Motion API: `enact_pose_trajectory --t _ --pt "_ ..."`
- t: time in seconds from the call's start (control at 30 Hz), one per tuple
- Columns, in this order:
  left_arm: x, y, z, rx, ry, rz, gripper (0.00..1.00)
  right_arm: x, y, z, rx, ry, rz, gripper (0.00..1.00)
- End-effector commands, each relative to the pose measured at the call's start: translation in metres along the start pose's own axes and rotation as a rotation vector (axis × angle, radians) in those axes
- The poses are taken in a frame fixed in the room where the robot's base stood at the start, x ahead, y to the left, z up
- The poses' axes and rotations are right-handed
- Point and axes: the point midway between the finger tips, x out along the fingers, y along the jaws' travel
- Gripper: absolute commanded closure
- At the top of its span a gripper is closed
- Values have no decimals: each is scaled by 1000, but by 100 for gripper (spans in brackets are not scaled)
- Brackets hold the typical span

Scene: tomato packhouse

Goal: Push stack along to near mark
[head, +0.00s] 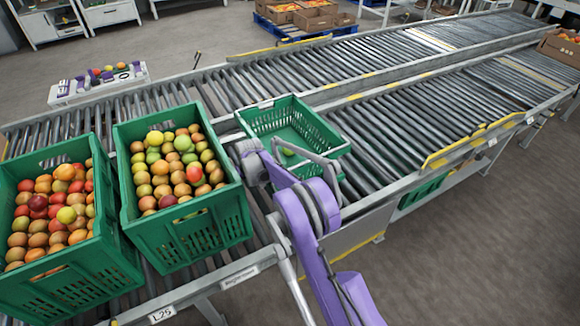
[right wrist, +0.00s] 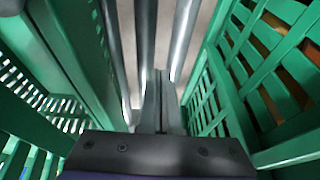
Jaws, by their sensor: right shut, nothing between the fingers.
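A green crate (head: 283,106) stands on the near roller lane in the head view, with one green fruit visible inside. My purple right arm hides part of it, and I cannot tell whether it is a stack. A green crate full of fruit (head: 198,240) stands to its left. My right gripper (right wrist: 160,76) is shut and empty, pointing down at the rollers between two green crate walls. The wall on the right in the wrist view (right wrist: 222,95) shows orange fruit through its slots. A pale yellow line (head: 535,72) crosses the near lane at right; I cannot tell if it is the mark.
Another full green crate (head: 62,288) stands at far left. The near lane's rollers (head: 400,115) are clear to the right of the middle crate. A yellow-edged guide (head: 470,143) lines the near rail. A cardboard box of fruit (head: 562,48) stands at the right end.

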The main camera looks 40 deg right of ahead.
Motion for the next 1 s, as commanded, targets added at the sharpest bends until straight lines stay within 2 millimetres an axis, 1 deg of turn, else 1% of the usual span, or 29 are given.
enact_pose_trajectory --t 0.57,1.0 --pt "0 0 0 0 0 0 100 0 1 0 0 0 0 100" --pt "1 0 0 0 0 0 100 0 18 0 1 0 0 100"
